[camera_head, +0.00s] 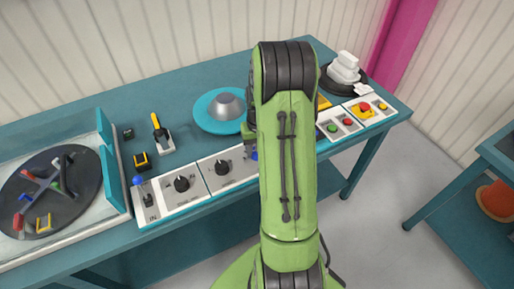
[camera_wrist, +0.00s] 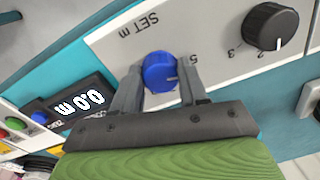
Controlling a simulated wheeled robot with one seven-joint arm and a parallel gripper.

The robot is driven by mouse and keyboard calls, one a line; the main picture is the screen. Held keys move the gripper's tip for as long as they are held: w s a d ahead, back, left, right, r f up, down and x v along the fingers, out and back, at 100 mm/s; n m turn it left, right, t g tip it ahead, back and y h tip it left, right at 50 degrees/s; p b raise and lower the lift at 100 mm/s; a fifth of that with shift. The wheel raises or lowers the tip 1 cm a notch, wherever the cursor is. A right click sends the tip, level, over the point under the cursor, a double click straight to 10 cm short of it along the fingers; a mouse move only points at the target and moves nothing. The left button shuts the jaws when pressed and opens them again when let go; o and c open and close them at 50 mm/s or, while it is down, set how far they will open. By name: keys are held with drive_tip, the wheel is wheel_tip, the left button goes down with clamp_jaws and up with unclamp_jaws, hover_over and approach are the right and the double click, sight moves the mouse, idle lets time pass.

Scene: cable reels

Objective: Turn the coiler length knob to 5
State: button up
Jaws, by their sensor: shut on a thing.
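The coiler length knob is the blue knob (camera_wrist: 160,72) on a white panel marked "SET m" (camera_wrist: 128,38) in the wrist view. My gripper (camera_wrist: 160,82) is shut on this knob, one grey finger on each side. A "5" shows on the panel beside the right finger; the other marks around the knob are hidden by the fingers. In the head view my green arm hides most of this knob and my gripper.
A display (camera_wrist: 80,102) reads 0.0 m. A black knob (camera_wrist: 269,28) with its own scale is nearby. In the head view, two black knobs (camera_head: 182,184) (camera_head: 222,167) sit along the bench front, with a red button (camera_head: 365,106) to the right and a reel (camera_head: 50,190) at left.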

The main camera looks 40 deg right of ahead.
drive_tip(key=shift+n, duration=0.6)
drive_tip(key=o, duration=1.1)
drive_tip(key=shift+c, duration=0.2)
wheel_tip(320, 180, up, 16)
drive_tip(key=p, duration=0.4)
drive_tip(key=shift+d, duration=0.3)
drive_tip(key=shift+s+f, duration=0.1)
drive_tip(key=shift+f, duration=0.05)
